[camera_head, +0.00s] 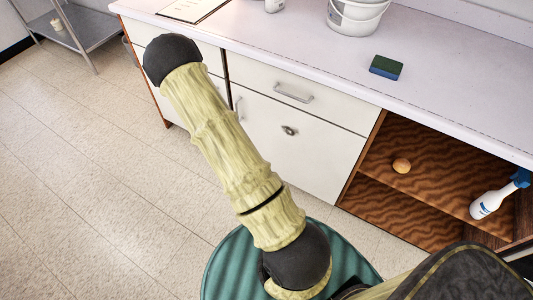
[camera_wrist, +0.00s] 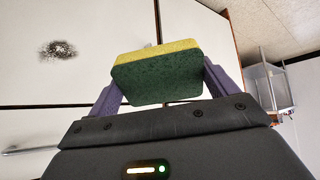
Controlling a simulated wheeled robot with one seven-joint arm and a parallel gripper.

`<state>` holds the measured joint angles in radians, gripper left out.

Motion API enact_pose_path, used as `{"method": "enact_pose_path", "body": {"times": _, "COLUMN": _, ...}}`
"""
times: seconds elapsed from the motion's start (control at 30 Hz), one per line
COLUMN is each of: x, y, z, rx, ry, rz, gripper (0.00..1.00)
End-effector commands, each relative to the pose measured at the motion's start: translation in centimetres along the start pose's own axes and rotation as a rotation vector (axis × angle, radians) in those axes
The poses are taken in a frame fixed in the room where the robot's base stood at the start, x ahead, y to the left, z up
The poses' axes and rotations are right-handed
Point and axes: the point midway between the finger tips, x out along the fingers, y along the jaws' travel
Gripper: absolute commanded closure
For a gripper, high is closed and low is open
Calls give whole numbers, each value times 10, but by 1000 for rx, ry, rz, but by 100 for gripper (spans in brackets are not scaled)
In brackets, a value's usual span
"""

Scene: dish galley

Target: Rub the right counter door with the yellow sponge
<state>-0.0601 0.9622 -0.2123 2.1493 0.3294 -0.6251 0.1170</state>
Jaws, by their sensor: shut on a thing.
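In the wrist view my gripper (camera_wrist: 160,90) is shut on the yellow sponge (camera_wrist: 152,52), which has a dark green layer on one face. The right counter door (camera_wrist: 80,75) is a white panel with a dark smudge (camera_wrist: 58,49). The sponge shows in front of the cabinet near a door seam, to the side of the smudge; I cannot tell whether it touches the door. In the head view the right counter door (camera_head: 320,155) is closed, with the smudge around its middle top. My gripper and the held sponge are hidden there behind my arm.
A blue and green sponge (camera_head: 386,67) and a white bucket (camera_head: 357,14) are on the countertop (camera_head: 450,85). The open shelf (camera_head: 440,160) at right holds a spray bottle (camera_head: 490,202) and a small round orange-brown thing (camera_head: 401,165). A metal rack (camera_head: 85,28) stands at far left. The floor at left is clear.

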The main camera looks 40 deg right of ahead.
Motion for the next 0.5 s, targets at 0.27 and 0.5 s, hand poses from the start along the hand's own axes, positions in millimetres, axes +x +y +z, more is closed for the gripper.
{"method": "enact_pose_path", "body": {"times": 0.27, "x": 53, "y": 24, "z": 17, "rx": 68, "ry": 190, "rz": 105, "gripper": 36}}
{"method": "enact_pose_path", "body": {"times": 0.5, "x": 85, "y": 48, "z": 23, "rx": 113, "ry": 351, "rz": 205, "gripper": 36}}
